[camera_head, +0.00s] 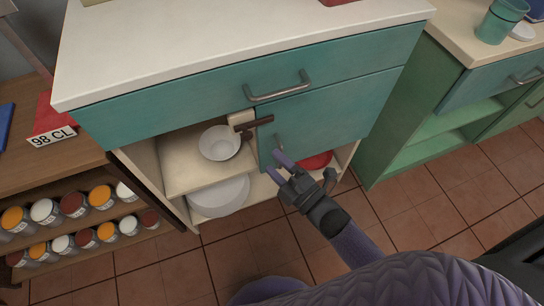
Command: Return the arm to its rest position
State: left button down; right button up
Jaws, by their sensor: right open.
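I cannot tell whether a finger touches the door. My purple right arm reaches in from the bottom right. My left gripper is not in view.
An open section left of the door holds a white bowl (219,143) above a larger white dish (220,197). A red item (316,160) sits low behind the door. A jar rack (72,205) stands left; a green cabinet (425,120) stands right. Floor tiles are clear.

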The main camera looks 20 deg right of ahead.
jog(key=s+d+f+m+g+h+p, duration=0.2)
jog(key=s+f+m+g+h, duration=0.1)
jog(key=s+f+m+g, duration=0.25)
jog(key=s+d+f+m+g+h+p, duration=0.2)
jog(key=s+d+f+m+h+p, duration=0.15)
jog(key=s+f, duration=0.4)
pick_arm(q)
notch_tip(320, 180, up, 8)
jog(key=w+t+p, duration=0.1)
jog(key=p, duration=0.1)
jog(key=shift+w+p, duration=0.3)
pick_arm(e)
jog(key=s+d+f+m+g, duration=0.1)
jog(key=s+m+g, duration=0.1)
jog(key=s, duration=0.6)
jog(key=s+d+f+m+g+h, duration=0.1)
jog(key=s+f+m+g, duration=0.1)
jog(key=s+g, duration=0.3)
jog(key=s+d+f+m+g+h, duration=0.1)
jog(key=s+d+m+g, duration=0.1)
jog(key=s, duration=1)
jog(key=shift+s+f+m+g, duration=0.35)
jog(key=shift+m+g, duration=0.4)
jog(key=shift+m, duration=0.45)
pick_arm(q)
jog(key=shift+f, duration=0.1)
